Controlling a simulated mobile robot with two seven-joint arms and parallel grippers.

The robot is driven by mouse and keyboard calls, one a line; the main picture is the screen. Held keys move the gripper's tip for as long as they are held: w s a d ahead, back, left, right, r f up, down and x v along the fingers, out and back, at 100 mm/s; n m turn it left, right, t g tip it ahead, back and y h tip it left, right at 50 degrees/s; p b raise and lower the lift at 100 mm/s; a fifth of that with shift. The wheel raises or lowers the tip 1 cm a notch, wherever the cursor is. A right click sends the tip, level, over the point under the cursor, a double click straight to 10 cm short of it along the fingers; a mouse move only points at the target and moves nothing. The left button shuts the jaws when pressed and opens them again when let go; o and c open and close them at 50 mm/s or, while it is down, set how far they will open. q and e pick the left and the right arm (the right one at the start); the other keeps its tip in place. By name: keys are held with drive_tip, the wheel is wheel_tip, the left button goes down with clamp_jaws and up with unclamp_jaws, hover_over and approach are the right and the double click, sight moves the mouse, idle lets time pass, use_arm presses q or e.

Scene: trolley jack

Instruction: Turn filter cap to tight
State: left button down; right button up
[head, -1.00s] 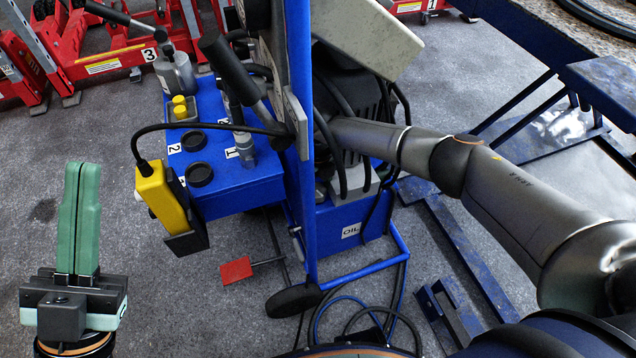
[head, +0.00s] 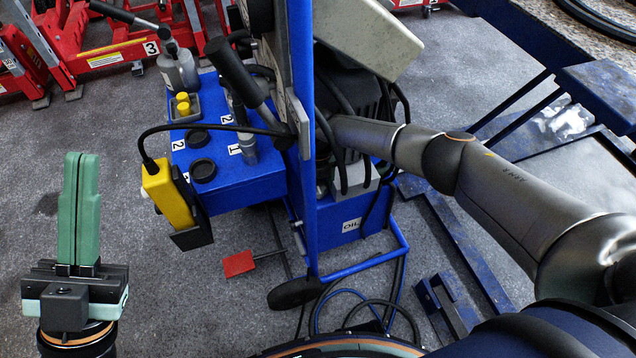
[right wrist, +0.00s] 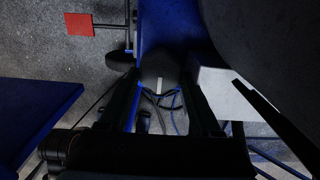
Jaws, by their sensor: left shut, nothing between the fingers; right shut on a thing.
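A dark round part with a white mark, which looks like the filter cap (right wrist: 155,70), sits between the fingers of my right gripper (right wrist: 163,96) in the right wrist view. The fingers are shut on it. Its tight mark cannot be made out. In the head view my right arm reaches behind the blue post (head: 300,150), so the right gripper and the cap are hidden there. My left gripper (head: 80,160), with green fingers, is shut and empty, pointing up at the lower left, apart from everything.
A blue cabinet (head: 240,192) with black caps, bottles and a yellow pendant (head: 166,195) stands left of the post. A red pedal (head: 239,263) and hoses lie near the floor. A blue bench (head: 600,92) is at right. Open floor lies around my left gripper.

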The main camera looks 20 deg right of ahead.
sight(318, 187)
drive_tip(key=o, duration=1.4)
drive_tip(key=shift+c, duration=0.2)
drive_tip(key=shift+r, duration=0.5)
wheel_tip(318, 187, up, 3)
drive_tip(key=shift+f+p, duration=0.15)
drive_tip(key=shift+p, duration=0.75)
wheel_tip(318, 187, up, 4)
drive_tip(key=shift+f+p, duration=0.25)
drive_tip(key=shift+p, duration=0.4)
drive_tip(key=shift+r, duration=0.2)
use_arm(q)
drive_tip(key=w+f+n+g+y, duration=0.1)
drive_tip(key=w+f+n+y, duration=0.2)
drive_tip(key=f, duration=0.4)
drive_tip(key=w+a+f+n+g+y, duration=0.1)
drive_tip(key=w+f+n+g+y, duration=0.1)
drive_tip(key=w+f+n+y, duration=0.2)
wheel_tip(318, 187, down, 3)
drive_tip(key=shift+a+r+y, duration=0.1)
drive_tip(key=shift+a+y, duration=0.1)
drive_tip(key=shift+y, duration=0.7)
